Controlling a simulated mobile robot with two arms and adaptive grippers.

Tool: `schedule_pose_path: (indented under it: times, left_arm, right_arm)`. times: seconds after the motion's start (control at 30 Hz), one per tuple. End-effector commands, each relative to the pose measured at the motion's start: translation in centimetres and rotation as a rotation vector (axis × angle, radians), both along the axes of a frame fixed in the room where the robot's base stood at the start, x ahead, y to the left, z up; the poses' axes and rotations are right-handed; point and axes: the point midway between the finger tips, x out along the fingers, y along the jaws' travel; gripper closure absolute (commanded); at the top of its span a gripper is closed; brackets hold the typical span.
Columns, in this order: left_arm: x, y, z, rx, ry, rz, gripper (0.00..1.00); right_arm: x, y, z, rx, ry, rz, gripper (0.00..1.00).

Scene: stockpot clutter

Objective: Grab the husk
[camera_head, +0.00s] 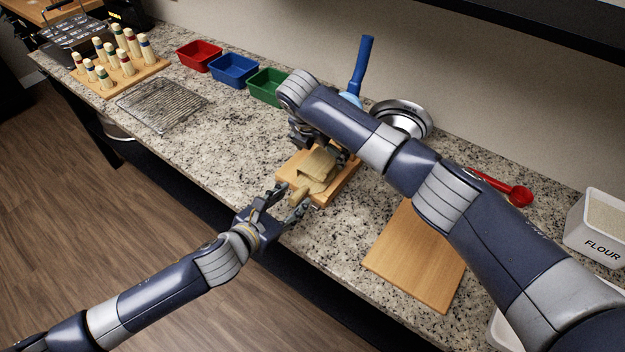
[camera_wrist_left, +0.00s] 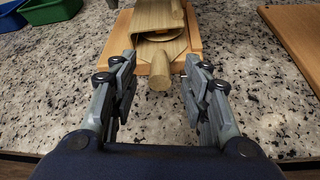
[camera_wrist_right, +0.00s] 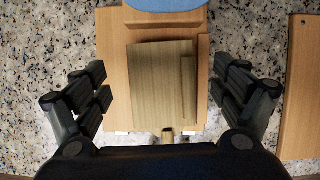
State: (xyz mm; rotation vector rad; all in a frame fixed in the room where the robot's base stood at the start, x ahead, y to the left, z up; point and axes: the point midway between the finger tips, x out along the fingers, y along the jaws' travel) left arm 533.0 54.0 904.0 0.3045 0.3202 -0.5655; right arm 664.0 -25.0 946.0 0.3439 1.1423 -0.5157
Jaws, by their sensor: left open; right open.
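The husk (camera_head: 317,168) is a pale tan, folded, sheet-like piece on a small wooden board (camera_head: 287,168). In the left wrist view the husk (camera_wrist_left: 153,16) has an open, curled end facing me, and a blunt stub (camera_wrist_left: 160,78) sticks out over the board's near edge. My left gripper (camera_head: 291,199) is open, its fingers on either side of the stub with gaps. My right gripper (camera_wrist_right: 165,84) is open above the board, its fingers wide apart on either side of the husk (camera_wrist_right: 160,85). My right arm partly covers the board in the head view.
A larger cutting board (camera_head: 418,258) lies to the right. A blue-handled tool (camera_head: 362,65) and a metal bowl-like item (camera_head: 403,117) stand behind. Red (camera_head: 200,56), blue (camera_head: 234,70) and green (camera_head: 266,87) bins line the wall.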

Motion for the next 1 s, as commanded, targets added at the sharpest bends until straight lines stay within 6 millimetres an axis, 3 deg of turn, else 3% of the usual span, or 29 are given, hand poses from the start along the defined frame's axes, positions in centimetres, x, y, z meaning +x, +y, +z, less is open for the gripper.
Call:
schedule_pose_path:
  times: [0.2,0.6,0.8,1.0]
  left_arm:
    - [1.8,-1.0,-0.8,-0.001,-0.001,0.0,0.57]
    - [2.1,-1.2,-1.0,0.001,0.0,0.0,0.57]
    - [2.1,-1.2,-1.0,0.001,0.0,0.0,1.0]
    - [2.1,-1.2,-1.0,0.001,0.0,0.0,1.0]
  right_arm:
    - [0.7,-0.4,-2.1,0.0,0.001,0.0,0.1]
    - [0.8,-0.5,-2.5,0.0,0.0,0.0,0.1]
    - [0.8,-0.5,-2.5,0.001,-0.001,0.0,0.55]
    - [0.8,-0.6,-2.5,0.0,0.0,0.0,0.57]
